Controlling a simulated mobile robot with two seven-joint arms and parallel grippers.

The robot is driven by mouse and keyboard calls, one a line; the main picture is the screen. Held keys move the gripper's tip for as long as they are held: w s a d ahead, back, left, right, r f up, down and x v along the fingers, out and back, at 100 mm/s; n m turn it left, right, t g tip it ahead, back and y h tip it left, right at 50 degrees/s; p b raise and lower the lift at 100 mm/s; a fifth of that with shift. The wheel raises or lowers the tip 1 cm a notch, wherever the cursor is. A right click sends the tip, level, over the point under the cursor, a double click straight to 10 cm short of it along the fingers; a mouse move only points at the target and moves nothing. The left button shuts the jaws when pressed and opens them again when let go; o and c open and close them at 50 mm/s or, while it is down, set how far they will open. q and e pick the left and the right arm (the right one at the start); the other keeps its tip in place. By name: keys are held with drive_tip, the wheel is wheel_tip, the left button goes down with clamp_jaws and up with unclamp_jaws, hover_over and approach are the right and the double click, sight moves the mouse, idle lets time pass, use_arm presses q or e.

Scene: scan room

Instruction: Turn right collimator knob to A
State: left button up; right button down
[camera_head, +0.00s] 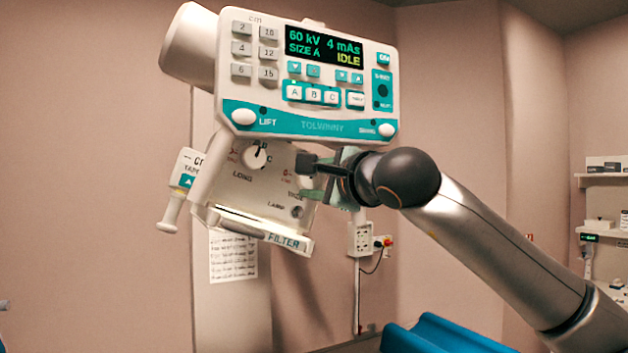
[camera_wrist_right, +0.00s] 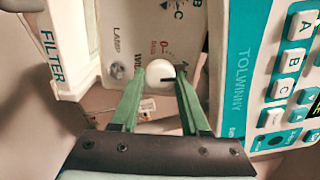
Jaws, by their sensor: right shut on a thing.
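The right collimator knob (camera_wrist_right: 158,72) is a round white knob with a short dark pointer mark. In the right wrist view it sits between the two green fingers of my right gripper (camera_wrist_right: 160,82), which is shut on it. The pointer mark points toward the right of that view, the control panel side. A letter partly shows just above and right of the knob. In the head view my right gripper (camera_head: 311,165) reaches the collimator face (camera_head: 243,182) from the right and mostly hides this knob. My left gripper is not in view.
The left collimator knob (camera_head: 256,155) is white with a dark pointer. The control panel (camera_head: 310,75) overhangs the collimator face closely. A filter tray (camera_head: 262,232) juts out below, and a tape-measure handle (camera_head: 180,190) hangs at the left. A blue surface (camera_head: 445,335) lies low.

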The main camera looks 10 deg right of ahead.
drive_tip(key=shift+n, duration=0.5)
drive_tip(key=shift+c, duration=2)
unclamp_jaws()
drive_tip(key=shift+s+d+f+b, duration=0.15)
drive_tip(key=shift+s+b, duration=0.2)
drive_tip(key=shift+s, duration=0.2)
drive_tip(key=b+v, duration=0.3)
drive_tip(key=v, duration=0.8)
drive_tip(key=shift+s+b, duration=0.25)
drive_tip(key=shift+b, duration=0.1)
drive_tip(key=shift+d, duration=0.1)
